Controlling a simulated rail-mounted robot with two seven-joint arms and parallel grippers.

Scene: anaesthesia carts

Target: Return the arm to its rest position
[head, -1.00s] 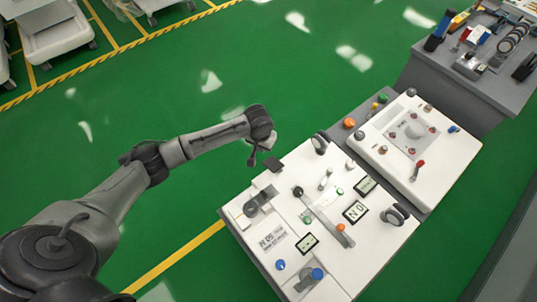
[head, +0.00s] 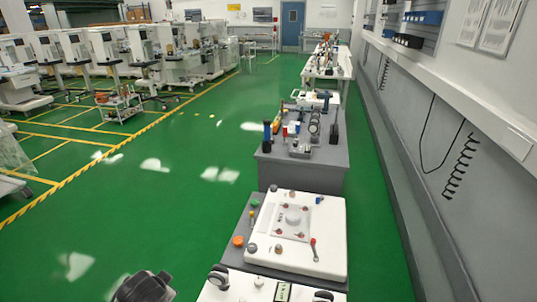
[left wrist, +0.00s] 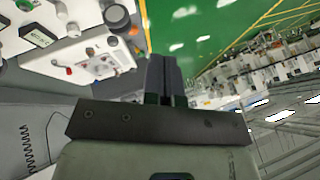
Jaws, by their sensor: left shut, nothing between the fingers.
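My left arm shows at the bottom edge of the head view only as a dark rounded joint (head: 143,287); its gripper is out of that frame. In the left wrist view my left gripper (left wrist: 163,65) has its two dark fingers together, shut and empty. Its fingertips point at the green floor beside the white panel, touching nothing that I can see. My right gripper is in neither view.
A white control panel (head: 296,236) with knobs stands at the lower middle; a nearer white panel is cut off below. A grey bench (head: 302,172) with tools is behind it. The wall (head: 465,120) runs along the right. Green floor (head: 190,195) is clear to the left.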

